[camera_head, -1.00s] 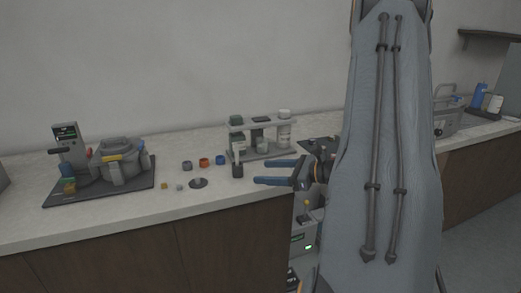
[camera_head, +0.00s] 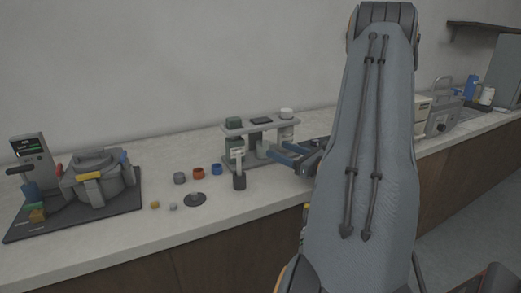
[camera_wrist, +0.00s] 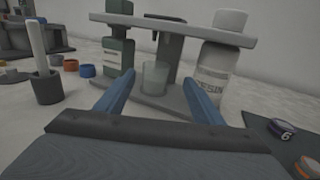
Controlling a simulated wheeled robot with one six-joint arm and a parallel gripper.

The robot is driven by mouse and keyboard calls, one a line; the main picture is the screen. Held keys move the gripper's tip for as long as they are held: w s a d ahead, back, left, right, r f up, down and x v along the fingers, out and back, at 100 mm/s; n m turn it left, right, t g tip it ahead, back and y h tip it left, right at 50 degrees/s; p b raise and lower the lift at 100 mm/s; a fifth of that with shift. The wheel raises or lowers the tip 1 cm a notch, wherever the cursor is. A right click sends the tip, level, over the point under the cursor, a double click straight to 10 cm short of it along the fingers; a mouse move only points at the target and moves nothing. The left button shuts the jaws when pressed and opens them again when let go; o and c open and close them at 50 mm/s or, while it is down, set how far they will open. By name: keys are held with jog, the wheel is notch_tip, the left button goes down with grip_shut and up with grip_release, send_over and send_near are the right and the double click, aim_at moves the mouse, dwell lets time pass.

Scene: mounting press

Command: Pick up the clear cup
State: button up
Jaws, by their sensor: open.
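The clear cup (camera_wrist: 154,78) stands upright on the base of the grey rack (camera_wrist: 176,104), between a green bottle and a white bottle in the wrist view. In the head view the cup (camera_head: 262,149) is small and partly hard to make out behind the finger tips. My gripper (camera_wrist: 160,95) is open, its two blue fingers pointing at the cup with the cup seen between them and beyond the tips. In the head view my gripper (camera_head: 275,151) is at the right front of the rack, apart from the cup as far as I can tell.
The green bottle (camera_wrist: 118,60) and the white resin bottle (camera_wrist: 214,72) flank the cup closely under the rack's top bar (camera_wrist: 170,25). A dark pot with a white stick (camera_wrist: 46,86) stands left. Coloured rings and the mounting press (camera_head: 95,175) are further left on the counter.

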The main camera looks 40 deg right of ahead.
aim_at(268, 147)
jog(key=w, duration=0.1)
jog(key=w+a+p, duration=0.1)
jog(key=w, duration=0.3)
jog(key=shift+a+f, duration=0.2)
jog(key=shift+a, duration=0.15)
jog(key=shift+w+f+p, duration=0.1)
jog(key=shift+w+p, duration=0.25)
jog(key=shift+w, duration=0.25)
jog(key=c, duration=1.1)
